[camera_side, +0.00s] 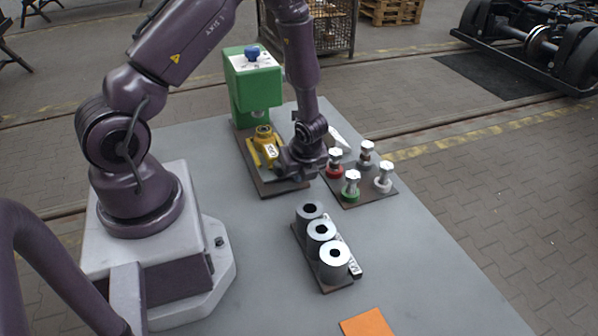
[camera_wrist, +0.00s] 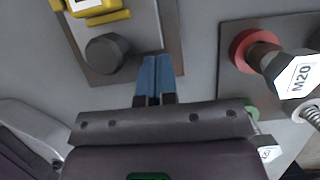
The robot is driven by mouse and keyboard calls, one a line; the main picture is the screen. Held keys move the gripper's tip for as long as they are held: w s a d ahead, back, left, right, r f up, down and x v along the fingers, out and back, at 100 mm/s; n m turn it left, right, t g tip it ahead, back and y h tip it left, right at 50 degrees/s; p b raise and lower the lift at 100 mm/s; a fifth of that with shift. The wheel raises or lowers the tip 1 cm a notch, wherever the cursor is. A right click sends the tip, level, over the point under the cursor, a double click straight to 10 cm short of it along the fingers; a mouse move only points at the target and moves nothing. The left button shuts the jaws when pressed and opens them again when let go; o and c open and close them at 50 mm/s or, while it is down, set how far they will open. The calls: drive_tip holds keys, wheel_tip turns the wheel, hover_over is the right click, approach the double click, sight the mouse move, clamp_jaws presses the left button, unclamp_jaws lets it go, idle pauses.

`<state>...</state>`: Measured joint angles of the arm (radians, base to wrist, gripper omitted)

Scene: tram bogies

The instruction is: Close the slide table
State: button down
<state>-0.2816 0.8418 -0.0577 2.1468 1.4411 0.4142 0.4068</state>
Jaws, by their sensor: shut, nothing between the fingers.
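The yellow slide table (camera_side: 262,150) sits on a brown base plate (camera_side: 283,189), in front of the green press (camera_side: 236,82). It looks pulled out from under the press head. Its yellow edge with a white label shows at the top left of the wrist view (camera_wrist: 106,17). A dark round knob (camera_wrist: 107,53) lies just in front of that edge. My gripper (camera_wrist: 157,68) has its blue fingers pressed together, right of the knob and apart from it, over the plate's edge. In the side view my wrist hides the knob and fingers.
A plate right of my gripper holds several bolts on coloured rings, including a red one (camera_side: 335,170) and a green one (camera_side: 350,194). A rack of grey cylinders (camera_side: 320,231) stands nearer. An orange square (camera_side: 367,323) lies at the front. Grey table between is clear.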

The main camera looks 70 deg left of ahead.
drive_tip(key=a, duration=0.6)
drive_tip(key=shift+d, duration=0.1)
